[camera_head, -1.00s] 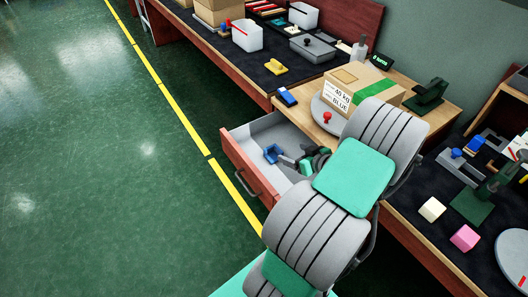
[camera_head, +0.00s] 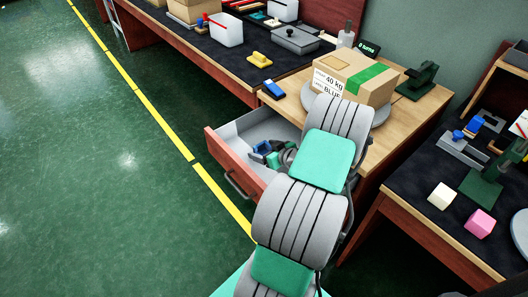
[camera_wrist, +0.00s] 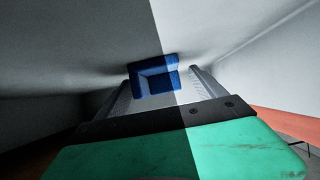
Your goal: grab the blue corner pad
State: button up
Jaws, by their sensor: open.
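The blue corner pad (camera_wrist: 153,82) is an L-shaped piece inside the grey, open drawer (camera_head: 228,131). In the wrist view it shows between the two fingers of my gripper (camera_wrist: 162,88), near their tips. The fingers are apart and I see no clear contact with it. In the head view my gripper (camera_head: 270,157) is down in the drawer, and the blue pad (camera_head: 263,147) shows beside it, partly hidden by the gripper.
A cardboard box (camera_head: 355,78) with a green stripe stands on a round plate on the wooden bench above the drawer. The drawer's walls surround my gripper. The green floor (camera_head: 90,190) is clear.

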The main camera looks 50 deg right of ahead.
jog(key=shift+c, duration=0.4)
jog(key=c, duration=1.3)
jog(key=shift+r, duration=0.15)
